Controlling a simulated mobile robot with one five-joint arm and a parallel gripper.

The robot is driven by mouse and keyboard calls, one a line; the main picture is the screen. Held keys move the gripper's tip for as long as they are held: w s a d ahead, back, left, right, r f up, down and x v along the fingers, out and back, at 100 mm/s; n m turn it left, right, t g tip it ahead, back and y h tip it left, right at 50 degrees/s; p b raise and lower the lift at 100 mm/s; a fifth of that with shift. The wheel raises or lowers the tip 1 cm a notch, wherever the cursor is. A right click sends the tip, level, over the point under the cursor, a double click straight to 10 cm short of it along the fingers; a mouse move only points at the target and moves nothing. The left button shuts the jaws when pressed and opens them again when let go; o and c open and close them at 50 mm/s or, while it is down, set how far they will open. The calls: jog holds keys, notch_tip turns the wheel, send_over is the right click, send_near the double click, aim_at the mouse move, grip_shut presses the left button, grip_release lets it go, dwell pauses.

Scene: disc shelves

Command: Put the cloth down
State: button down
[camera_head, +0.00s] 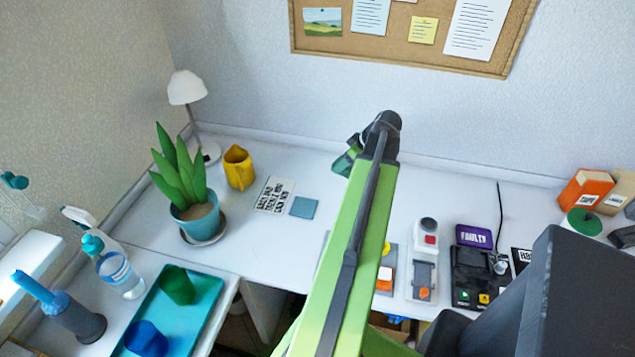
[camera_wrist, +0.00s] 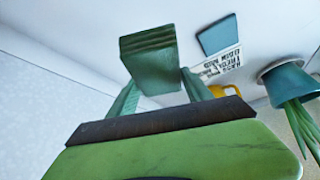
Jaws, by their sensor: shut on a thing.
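My gripper (camera_head: 352,148) is held out over the back of the white desk, near the wall, partly hidden behind my arm. In the wrist view, a dark green folded cloth (camera_wrist: 150,52) with ridged layers sits between the two green fingers, which are shut on it. The cloth appears to be above the desk top, though its height is hard to tell. A flat blue-grey square (camera_head: 303,207) lies on the desk, left of my gripper; it also shows in the wrist view (camera_wrist: 218,35).
A printed card (camera_head: 274,195), yellow mug (camera_head: 238,168) and potted plant (camera_head: 198,210) stand to the left. A teal tray (camera_head: 205,320) holds two cups. Devices, including a purple "FAULTY" sign (camera_head: 473,236), fill the right.

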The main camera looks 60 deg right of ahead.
jog(key=w+f+b, duration=0.2)
jog(key=w, duration=0.1)
jog(key=w+a+f+b, duration=0.1)
jog(key=w+f, duration=0.1)
jog(key=w, duration=0.1)
jog(key=w+f+b, duration=0.2)
jog(key=w, duration=0.2)
jog(key=shift+a+f+b, duration=0.3)
jog(key=shift+a+b, duration=0.05)
jog(key=shift+w+a, duration=0.1)
jog(key=shift+w, duration=0.3)
notch_tip(320, 180, down, 4)
jog(key=b, duration=0.4)
jog(key=shift+f, duration=0.2)
jog(key=shift+r, duration=0.2)
jog(key=shift+f, duration=0.15)
jog(key=shift+c, duration=2.2)
grip_release()
